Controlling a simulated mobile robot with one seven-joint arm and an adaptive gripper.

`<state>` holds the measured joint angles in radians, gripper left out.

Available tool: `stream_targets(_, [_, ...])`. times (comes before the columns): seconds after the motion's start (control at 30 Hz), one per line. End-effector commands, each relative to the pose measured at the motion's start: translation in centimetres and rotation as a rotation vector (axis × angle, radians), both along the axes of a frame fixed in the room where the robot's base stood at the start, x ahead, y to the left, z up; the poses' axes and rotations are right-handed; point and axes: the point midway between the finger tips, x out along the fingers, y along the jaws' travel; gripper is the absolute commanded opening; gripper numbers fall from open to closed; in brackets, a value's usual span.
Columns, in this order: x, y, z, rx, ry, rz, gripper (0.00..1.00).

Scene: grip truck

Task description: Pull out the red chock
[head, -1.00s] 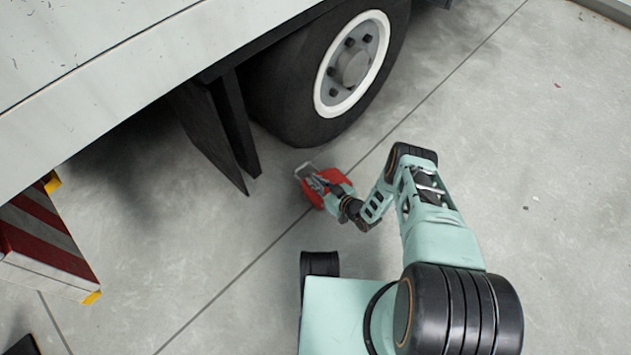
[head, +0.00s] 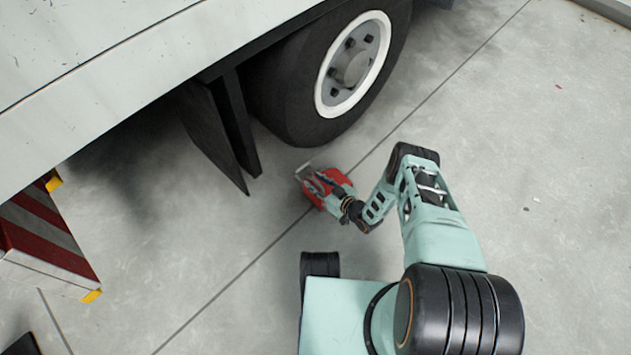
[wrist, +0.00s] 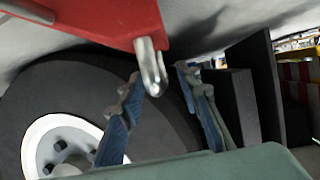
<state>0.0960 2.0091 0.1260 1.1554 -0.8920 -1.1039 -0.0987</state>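The red chock (head: 341,177) is on the floor side of the truck wheel (head: 300,110), with bare floor showing between them in the head view. Its grey metal handle (head: 303,168) points toward the wheel. My gripper (head: 318,181) is over the chock and hides part of it. In the wrist view the red chock (wrist: 90,20) fills the top left, and its rounded metal handle (wrist: 151,68) shows near the gap between the fingertips. My gripper (wrist: 160,75) is open there, with its two fingers apart. I cannot tell whether either finger touches the handle.
Two dark mudflaps (head: 215,130) hang left of the wheel, under the pale truck body (head: 120,50). A red-and-white striped board (head: 45,240) with yellow corners is at the left. The floor to the right is clear.

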Motion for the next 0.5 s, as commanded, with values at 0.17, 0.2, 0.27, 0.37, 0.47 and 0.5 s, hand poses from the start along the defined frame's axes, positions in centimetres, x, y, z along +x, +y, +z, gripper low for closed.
stream_targets(0.17, [-1.3, -1.4, 0.8, 0.000, 0.002, -0.002, 0.31])
stream_targets(0.2, [-1.7, -1.8, 1.0, -0.001, 0.003, -0.003, 0.31])
stream_targets(0.27, [-2.2, -2.4, 1.4, 0.000, 0.002, -0.002, 0.31])
stream_targets(0.37, [-3.2, -3.3, 1.9, -0.001, 0.001, -0.002, 0.31])
stream_targets(0.47, [-4.0, -4.1, 2.4, 0.000, 0.001, 0.000, 0.31])
stream_targets(0.5, [-4.2, -4.3, 2.5, 0.000, 0.000, -0.001, 0.31])
